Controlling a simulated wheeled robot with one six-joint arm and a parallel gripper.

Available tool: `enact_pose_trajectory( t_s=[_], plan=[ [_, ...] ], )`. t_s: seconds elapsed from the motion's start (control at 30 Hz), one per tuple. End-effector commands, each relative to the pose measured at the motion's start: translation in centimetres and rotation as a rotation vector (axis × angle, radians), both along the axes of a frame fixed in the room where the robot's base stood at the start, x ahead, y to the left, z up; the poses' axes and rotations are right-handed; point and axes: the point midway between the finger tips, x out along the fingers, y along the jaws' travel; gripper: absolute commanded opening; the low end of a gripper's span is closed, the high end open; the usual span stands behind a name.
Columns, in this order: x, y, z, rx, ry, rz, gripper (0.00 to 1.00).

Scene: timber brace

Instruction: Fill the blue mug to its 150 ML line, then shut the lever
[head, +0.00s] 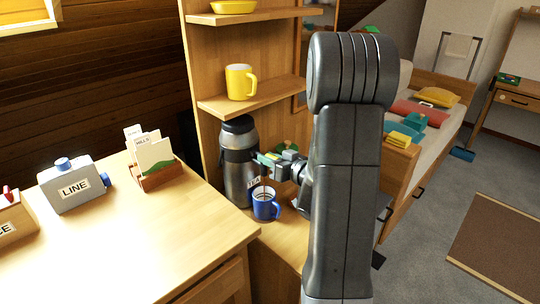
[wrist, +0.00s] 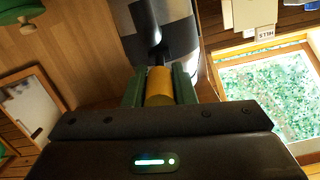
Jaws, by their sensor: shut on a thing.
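The blue mug (head: 265,207) stands upright on the lower wooden surface, in front of the steel and black dispenser (head: 238,165), under its spout. A thin brown streak above the mug looks like liquid falling in; the level and the 150 ML line are too small to read. My gripper (head: 270,160) is at the dispenser's front, above the mug. In the wrist view its green fingers (wrist: 159,88) are shut on the yellow-orange lever knob (wrist: 159,80), with the dispenser (wrist: 183,28) just beyond. The mug is not visible in that view.
A yellow mug (head: 240,82) stands on a shelf above the dispenser, a yellow bowl (head: 233,7) higher up. My arm hides the surface right of the mug.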

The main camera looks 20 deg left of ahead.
Motion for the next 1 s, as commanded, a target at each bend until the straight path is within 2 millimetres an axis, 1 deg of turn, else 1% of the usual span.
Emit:
enact_pose_trajectory(
  t_s=[0.27, 0.3, 0.4, 0.67, 0.77, 0.87, 1.0],
  plan=[
    [0.0, 0.0, 0.0, -0.002, -0.001, -0.001, 0.0],
    [0.0, 0.0, 0.0, -0.002, -0.001, -0.001, 0.27],
    [0.0, 0.0, 0.0, -0.002, -0.001, -0.001, 0.45],
    [0.0, 0.0, 0.0, 0.0, 0.0, -0.001, 0.45],
    [-0.1, -0.4, 0.1, 0.0, 0.0, -0.002, 0.45],
    [-0.4, -1.4, 0.2, 0.0, -0.001, -0.003, 0.45],
    [-1.3, -3.6, 0.6, 0.0, -0.001, -0.005, 0.45]
  ],
)
